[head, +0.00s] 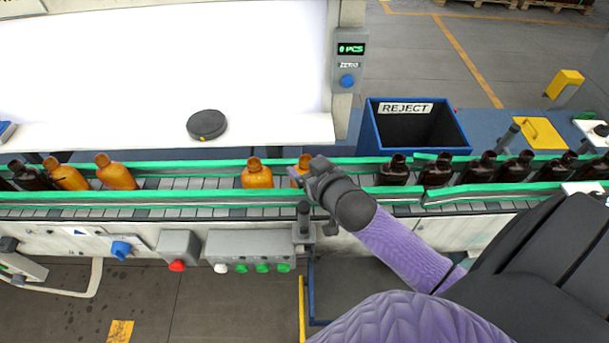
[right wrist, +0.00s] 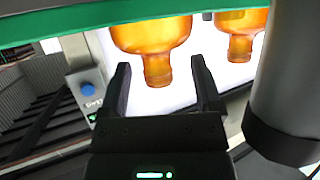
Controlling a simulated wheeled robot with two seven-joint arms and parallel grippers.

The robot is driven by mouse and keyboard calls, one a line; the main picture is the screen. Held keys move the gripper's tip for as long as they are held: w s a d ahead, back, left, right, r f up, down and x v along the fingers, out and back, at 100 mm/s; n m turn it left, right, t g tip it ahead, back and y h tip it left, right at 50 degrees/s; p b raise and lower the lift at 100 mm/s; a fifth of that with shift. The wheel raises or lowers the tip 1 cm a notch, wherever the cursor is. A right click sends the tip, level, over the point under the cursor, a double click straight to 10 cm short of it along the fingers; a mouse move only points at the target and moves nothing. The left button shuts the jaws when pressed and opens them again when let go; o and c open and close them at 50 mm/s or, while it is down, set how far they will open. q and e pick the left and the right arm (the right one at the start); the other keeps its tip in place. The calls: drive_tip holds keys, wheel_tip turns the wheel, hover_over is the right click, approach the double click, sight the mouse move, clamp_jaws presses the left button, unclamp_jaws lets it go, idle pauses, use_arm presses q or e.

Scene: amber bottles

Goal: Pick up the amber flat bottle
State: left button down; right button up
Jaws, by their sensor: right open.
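Several amber bottles stand upright on the conveyor in the head view. One amber bottle (head: 302,163) is partly hidden behind my right gripper (head: 315,175). Another amber bottle (head: 256,175) stands just left of it, and two more amber bottles (head: 115,175) are farther left. In the right wrist view, which is upside down, my right gripper (right wrist: 161,75) is open. An amber bottle (right wrist: 155,35) has its neck between the fingertips in the picture; I see no contact. A second amber bottle (right wrist: 240,40) is to its right. My left gripper is not in view.
Green rails (head: 200,168) run along both sides of the conveyor. Several dark bottles (head: 437,172) stand to the right, and another dark bottle (head: 32,178) is at far left. A blue reject bin (head: 463,140) and a display post (head: 348,95) stand behind. A black disc (head: 206,124) lies on the white shelf.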

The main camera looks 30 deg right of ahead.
drive_tip(key=x, duration=0.3)
drive_tip(key=shift+w+d+f+b, duration=0.15)
drive_tip(key=shift+w+f+b, duration=0.1)
drive_tip(key=shift+f+b, duration=0.05)
clamp_jaws()
drive_tip(key=shift+s, duration=0.1)
drive_tip(key=shift+s+f, duration=0.1)
drive_tip(key=shift+f, duration=0.15)
idle(0.7)
